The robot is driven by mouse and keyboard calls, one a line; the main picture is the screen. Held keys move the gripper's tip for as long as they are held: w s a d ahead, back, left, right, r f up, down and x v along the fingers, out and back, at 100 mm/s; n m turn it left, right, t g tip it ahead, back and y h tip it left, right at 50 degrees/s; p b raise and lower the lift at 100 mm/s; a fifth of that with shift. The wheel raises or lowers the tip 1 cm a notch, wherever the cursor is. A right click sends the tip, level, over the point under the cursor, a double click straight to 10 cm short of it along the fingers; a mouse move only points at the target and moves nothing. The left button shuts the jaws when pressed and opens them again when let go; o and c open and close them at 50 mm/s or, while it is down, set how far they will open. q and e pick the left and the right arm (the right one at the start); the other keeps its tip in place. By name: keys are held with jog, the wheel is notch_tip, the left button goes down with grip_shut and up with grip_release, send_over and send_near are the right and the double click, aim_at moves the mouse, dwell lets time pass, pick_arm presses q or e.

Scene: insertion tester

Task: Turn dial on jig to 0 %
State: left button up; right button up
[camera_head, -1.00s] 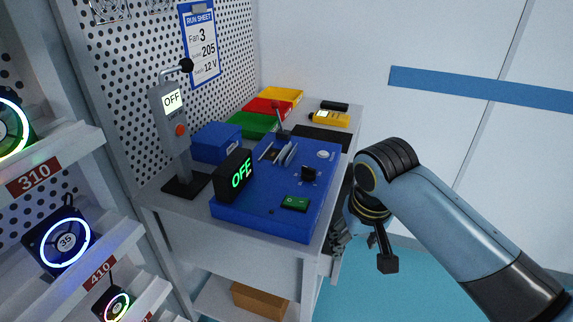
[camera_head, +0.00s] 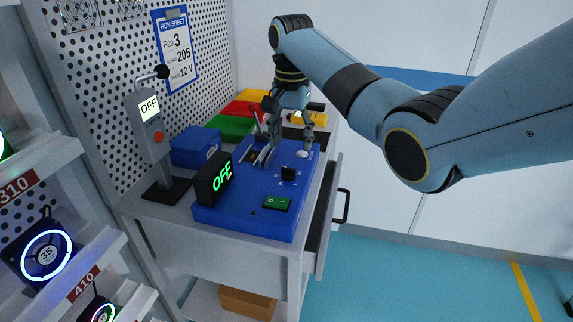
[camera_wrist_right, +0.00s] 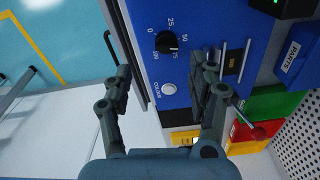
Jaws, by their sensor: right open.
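The blue jig (camera_head: 240,210) stands on the bench. Its black dial (camera_head: 288,173) is on the top panel, and it shows larger in the right wrist view (camera_wrist_right: 166,42), ringed by marks from 0 to 100. I cannot tell surely which mark the pointer faces; it seems turned toward the 50–75 side. My right gripper (camera_head: 288,143) is open and empty above the back of the jig, fingers pointing down. In the wrist view its fingertips (camera_wrist_right: 165,78) are spread either side of the white round button (camera_wrist_right: 168,88), with the dial beyond them. My left gripper is out of view.
A display reading OFF (camera_head: 213,180) and a green switch (camera_head: 277,204) sit on the jig. A lever stand (camera_head: 156,135) also reads OFF. Coloured bins (camera_head: 232,126) are behind. An open drawer (camera_head: 323,215) with a black handle (camera_head: 343,206) sticks out at the right.

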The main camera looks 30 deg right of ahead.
aim_at(288, 168)
jog(key=shift+m, duration=0.4)
jog(key=f, duration=0.3)
jog(key=w+f, duration=0.1)
jog(key=f, duration=0.1)
jog(key=f+b, duration=0.1)
jog(key=f, duration=0.2)
jog(key=shift+w+d+f, duration=0.15)
jog(key=shift+w+f, duration=0.1)
jog(key=shift+f, duration=0.05)
jog(key=c, duration=1.1)
